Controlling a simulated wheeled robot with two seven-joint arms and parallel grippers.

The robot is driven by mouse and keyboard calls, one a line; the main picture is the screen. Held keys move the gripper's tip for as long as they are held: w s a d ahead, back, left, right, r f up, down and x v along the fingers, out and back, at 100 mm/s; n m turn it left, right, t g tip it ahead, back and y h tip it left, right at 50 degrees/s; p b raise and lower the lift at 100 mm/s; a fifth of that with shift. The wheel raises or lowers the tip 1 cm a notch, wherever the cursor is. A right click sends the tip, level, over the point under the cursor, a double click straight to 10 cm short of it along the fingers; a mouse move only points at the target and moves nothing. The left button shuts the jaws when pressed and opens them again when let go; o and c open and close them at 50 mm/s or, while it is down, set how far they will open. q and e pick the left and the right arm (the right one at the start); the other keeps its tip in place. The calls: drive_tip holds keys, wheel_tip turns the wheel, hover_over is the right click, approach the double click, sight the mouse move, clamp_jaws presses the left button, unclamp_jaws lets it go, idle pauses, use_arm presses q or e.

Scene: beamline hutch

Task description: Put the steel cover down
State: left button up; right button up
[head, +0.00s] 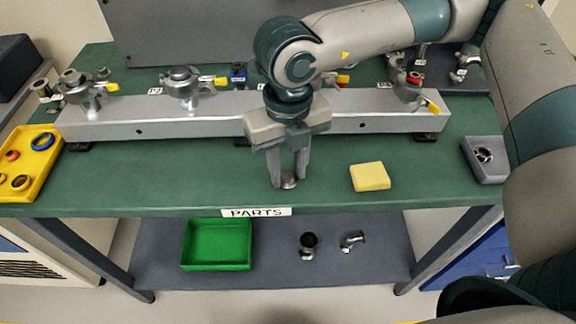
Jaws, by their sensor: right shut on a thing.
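My right gripper (289,180) reaches down over the front part of the green bench (330,195), left of a yellow block. Its fingers are shut on a small round metal piece, the steel cover (289,182), which shows between the fingertips. The cover is close to the bench top near the front edge, above the PARTS label; I cannot tell whether it touches the surface. Most of the cover is hidden by the fingers. My left gripper is not in view.
A grey rail (200,115) with several metal fittings runs behind the gripper. The yellow block (370,177) lies to its right. A yellow tray (45,165) with rings is at left, a grey holder (485,172) at right. A green bin (217,243) stands on the lower shelf (280,275).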

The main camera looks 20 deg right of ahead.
sight(287, 175)
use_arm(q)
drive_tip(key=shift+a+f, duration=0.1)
use_arm(e)
drive_tip(key=shift+f, duration=0.15)
drive_tip(key=o, duration=1)
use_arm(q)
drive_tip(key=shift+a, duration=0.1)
use_arm(e)
drive_tip(key=shift+o, duration=0.2)
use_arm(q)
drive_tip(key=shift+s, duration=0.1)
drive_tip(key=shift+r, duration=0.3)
use_arm(e)
drive_tip(key=shift+r, duration=0.2)
drive_tip(key=shift+r, duration=0.15)
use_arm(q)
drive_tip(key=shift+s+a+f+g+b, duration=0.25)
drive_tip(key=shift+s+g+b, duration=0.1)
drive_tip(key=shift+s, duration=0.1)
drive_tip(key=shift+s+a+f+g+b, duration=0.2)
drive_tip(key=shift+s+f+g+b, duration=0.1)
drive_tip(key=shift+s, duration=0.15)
use_arm(e)
wheel_tip(287, 175, up, 12)
drive_tip(key=shift+f, duration=0.2)
